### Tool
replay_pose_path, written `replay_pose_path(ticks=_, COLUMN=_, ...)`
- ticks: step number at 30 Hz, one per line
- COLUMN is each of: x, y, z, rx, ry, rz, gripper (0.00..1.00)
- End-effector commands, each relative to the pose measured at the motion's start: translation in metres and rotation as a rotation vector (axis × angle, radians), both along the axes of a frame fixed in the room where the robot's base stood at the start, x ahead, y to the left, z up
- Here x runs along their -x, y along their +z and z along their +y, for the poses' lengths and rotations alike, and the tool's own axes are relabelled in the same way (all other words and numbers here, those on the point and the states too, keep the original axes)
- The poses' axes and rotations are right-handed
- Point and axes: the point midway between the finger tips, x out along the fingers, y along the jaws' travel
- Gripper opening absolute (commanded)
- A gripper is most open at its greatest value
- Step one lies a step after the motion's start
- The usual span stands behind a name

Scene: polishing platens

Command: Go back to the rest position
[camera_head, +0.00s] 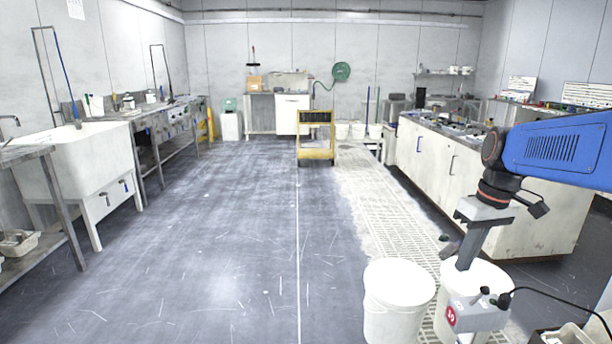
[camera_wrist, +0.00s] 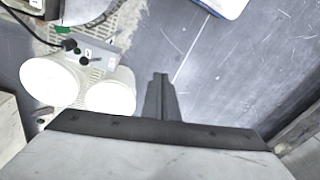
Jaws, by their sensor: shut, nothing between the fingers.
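My gripper (camera_head: 462,266) hangs from my blue arm at the right of the head view, pointing down and slightly left. Its dark fingers are together with nothing between them. The fingertips appear in front of the rear white bucket in the head view; I cannot tell how far above it they are. In the wrist view my gripper (camera_wrist: 160,77) is shut above the bare dark floor, to the right of the two buckets in that picture. No object is held.
Two white buckets (camera_head: 398,290) stand on the floor grating at front right, beside a grey box with a red label (camera_head: 475,314). A white cabinet bench (camera_head: 430,160) lies behind my arm. A yellow cart (camera_head: 316,153) stands farther back. The middle floor (camera_head: 230,230) is clear.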

Motion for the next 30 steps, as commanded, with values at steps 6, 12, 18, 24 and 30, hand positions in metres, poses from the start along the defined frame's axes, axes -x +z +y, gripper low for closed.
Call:
replay_pose_path(ticks=6, x=0.05, y=-0.009, z=0.026, rx=0.044, ry=-0.078, rz=-0.077, gripper=0.0)
replay_pose_path(ticks=12, x=0.092, y=-0.025, z=0.043, rx=0.067, ry=-0.153, rz=-0.153, gripper=0.0)
replay_pose_path(ticks=18, x=0.131, y=-0.046, z=0.055, rx=0.072, ry=-0.224, rz=-0.234, gripper=0.0)
replay_pose_path(ticks=24, x=0.161, y=-0.067, z=0.062, rx=0.063, ry=-0.282, rz=-0.305, gripper=0.0)
replay_pose_path(ticks=30, x=0.173, y=-0.079, z=0.064, rx=0.056, ry=-0.311, rz=-0.338, gripper=0.0)
